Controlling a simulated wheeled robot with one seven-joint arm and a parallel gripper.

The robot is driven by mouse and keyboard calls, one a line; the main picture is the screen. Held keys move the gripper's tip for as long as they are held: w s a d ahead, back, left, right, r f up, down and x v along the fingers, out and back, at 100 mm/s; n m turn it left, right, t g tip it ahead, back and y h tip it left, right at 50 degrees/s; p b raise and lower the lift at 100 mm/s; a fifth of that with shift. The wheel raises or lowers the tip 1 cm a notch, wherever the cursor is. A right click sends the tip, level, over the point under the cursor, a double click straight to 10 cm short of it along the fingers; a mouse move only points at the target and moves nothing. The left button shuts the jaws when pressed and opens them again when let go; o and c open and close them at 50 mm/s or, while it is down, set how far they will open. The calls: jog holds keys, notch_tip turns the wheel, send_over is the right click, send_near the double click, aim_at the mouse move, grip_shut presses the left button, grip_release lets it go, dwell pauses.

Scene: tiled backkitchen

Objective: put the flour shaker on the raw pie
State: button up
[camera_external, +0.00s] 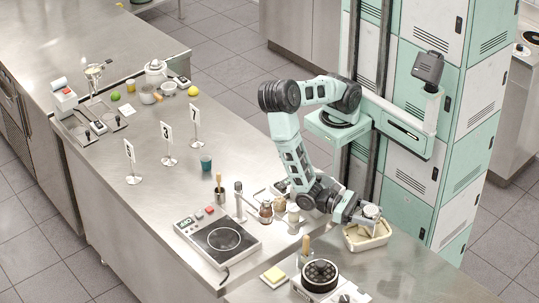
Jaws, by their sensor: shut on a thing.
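My gripper (368,216) is at the right end of the steel counter. It is shut on a small pale, metallic-looking thing (372,211), which looks like the flour shaker; the fingers partly hide it. It is above a cream rectangular dish (384,240) with pale contents. I cannot tell whether the held thing touches the dish or what is in it. The dish may hold the raw pie, but the picture is too small to be sure.
Small jars (266,209) and a cup (293,218) sit left of my gripper. Numbered signs (168,145) stand further back. The counter right of the dish is clear.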

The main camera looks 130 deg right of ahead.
jog(key=shift+f, duration=0.1)
jog(key=o, duration=0.6)
jog(key=shift+f, duration=0.1)
jog(key=o, duration=0.4)
jog(key=shift+o, duration=0.2)
jog(key=shift+r, duration=0.3)
jog(key=b+v, duration=0.2)
jog(key=v, duration=1)
jog(key=shift+b, duration=0.3)
